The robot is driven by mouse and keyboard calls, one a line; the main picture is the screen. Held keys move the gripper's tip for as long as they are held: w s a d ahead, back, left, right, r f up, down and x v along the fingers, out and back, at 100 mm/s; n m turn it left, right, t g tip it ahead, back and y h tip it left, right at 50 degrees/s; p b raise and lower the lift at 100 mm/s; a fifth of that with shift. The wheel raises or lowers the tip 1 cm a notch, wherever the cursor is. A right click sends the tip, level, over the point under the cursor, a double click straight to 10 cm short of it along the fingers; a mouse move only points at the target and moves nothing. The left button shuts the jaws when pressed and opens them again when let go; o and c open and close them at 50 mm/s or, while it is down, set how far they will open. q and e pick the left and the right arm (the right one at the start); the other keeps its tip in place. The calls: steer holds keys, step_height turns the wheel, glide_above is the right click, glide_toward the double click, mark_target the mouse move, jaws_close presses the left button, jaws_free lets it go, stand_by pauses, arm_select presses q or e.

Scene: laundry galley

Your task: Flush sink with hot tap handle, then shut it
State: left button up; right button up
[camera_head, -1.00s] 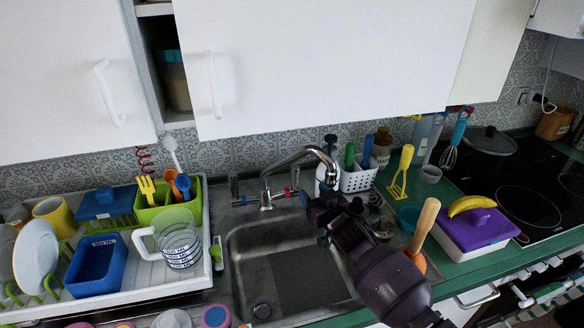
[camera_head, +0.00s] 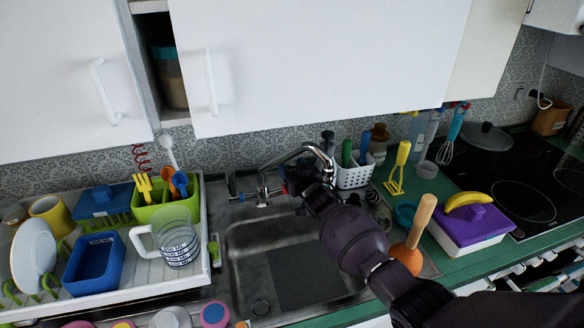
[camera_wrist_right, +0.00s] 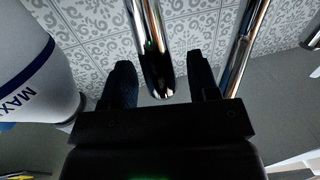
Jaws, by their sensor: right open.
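The chrome tap (camera_head: 263,193) stands behind the sink (camera_head: 238,262), its spout (camera_head: 312,150) arching to the right. An upright lever with a blue mark is at its left (camera_head: 233,186). A red mark (camera_head: 284,188) shows on its right side, where my right gripper (camera_head: 296,183) hides the hot handle. In the right wrist view, my right gripper (camera_wrist_right: 162,80) is open, with a chrome bar (camera_wrist_right: 155,70), probably the hot handle, between its fingers. I cannot tell whether they touch. No running water is visible. My left gripper is out of view.
A drying rack (camera_head: 200,275) with a measuring jug (camera_head: 178,240) stands left of the sink. A plunger (camera_head: 408,255), a white basket (camera_head: 355,177) and a purple-lidded box (camera_head: 470,243) stand right. In the wrist view, a white container (camera_wrist_right: 35,65) is close left and another chrome bar (camera_wrist_right: 246,45) right.

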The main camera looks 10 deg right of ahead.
steer(key=shift+w, duration=0.15)
jaws_close()
stand_by(0.4)
